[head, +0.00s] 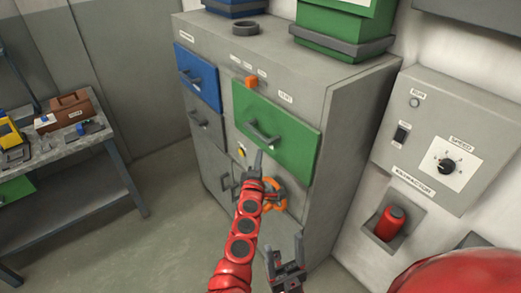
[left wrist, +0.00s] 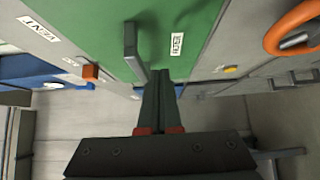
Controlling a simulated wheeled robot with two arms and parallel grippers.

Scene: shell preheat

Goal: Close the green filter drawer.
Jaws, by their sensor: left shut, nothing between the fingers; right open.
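The green filter drawer (head: 295,135) is in the upper right of the grey cabinet, with a grey bar handle (head: 262,134). Its front fills the top middle of the left wrist view (left wrist: 200,30), with a FILTER label (left wrist: 177,44). I cannot tell how far it stands out. My left gripper (head: 258,160) is shut and empty, with its tips at the lower part of the green front, below the handle. In the left wrist view the tips (left wrist: 158,72) are beside the handle (left wrist: 133,45); contact is unclear. My right gripper (head: 287,262) is open and empty, lower down.
A blue drawer (head: 197,77) and a grey drawer (head: 207,125) are to the left on the cabinet. An orange ring handle (head: 273,195) sits below, partly behind my left arm. A wall control panel (head: 440,140) is at right; a workbench (head: 60,150) is at left.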

